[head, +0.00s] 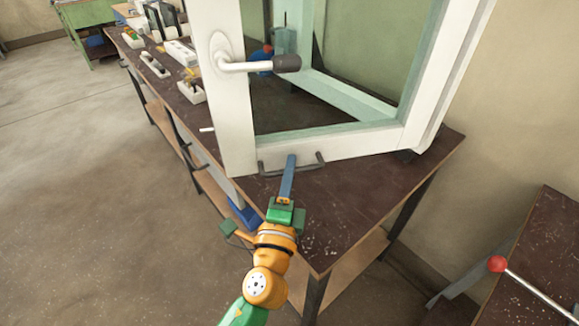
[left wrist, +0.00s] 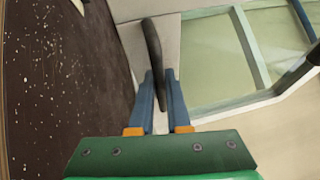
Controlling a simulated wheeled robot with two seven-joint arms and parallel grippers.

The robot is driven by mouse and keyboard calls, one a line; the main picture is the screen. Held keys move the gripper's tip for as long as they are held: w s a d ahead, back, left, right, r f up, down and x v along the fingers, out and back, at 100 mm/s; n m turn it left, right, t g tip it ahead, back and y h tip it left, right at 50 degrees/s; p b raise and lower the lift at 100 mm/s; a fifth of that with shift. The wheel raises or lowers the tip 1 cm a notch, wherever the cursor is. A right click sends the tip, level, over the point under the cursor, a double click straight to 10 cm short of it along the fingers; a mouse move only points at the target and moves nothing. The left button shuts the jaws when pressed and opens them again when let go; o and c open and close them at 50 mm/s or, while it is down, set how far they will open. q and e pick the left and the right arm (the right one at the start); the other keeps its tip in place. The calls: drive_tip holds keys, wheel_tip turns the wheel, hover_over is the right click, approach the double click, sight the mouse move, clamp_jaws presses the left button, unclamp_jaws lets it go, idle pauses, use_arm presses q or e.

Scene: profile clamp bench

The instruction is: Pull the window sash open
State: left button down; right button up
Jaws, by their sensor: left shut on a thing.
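The white window sash (head: 372,143) with greenish inner edges and glass stands at the dark bench top. A bent lever handle (head: 245,67) with a dark grip sticks out level from its left side. A dark bow-shaped pull handle (head: 268,171) is on the bottom rail. My left gripper (head: 291,160) reaches up to this pull handle with blue fingers. In the left wrist view the handle (left wrist: 152,45) runs between the two fingers (left wrist: 160,75), and they are shut on it. The sash (left wrist: 243,112) also shows there. My right gripper is not in view.
The brown bench top (head: 370,200) has a free corner right of my arm. White trays and small parts (head: 180,55) line its far left. A red-knobbed rod (head: 497,264) stands out at the lower right. Open floor (head: 80,200) lies to the left.

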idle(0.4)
use_arm(q)
drive_tip(key=c, duration=1.2)
unclamp_jaws()
drive_tip(key=shift+d, duration=0.15)
drive_tip(key=shift+o, duration=0.2)
drive_tip(key=shift+s, duration=0.1)
drive_tip(key=b+v, duration=0.1)
drive_tip(key=v, duration=0.6)
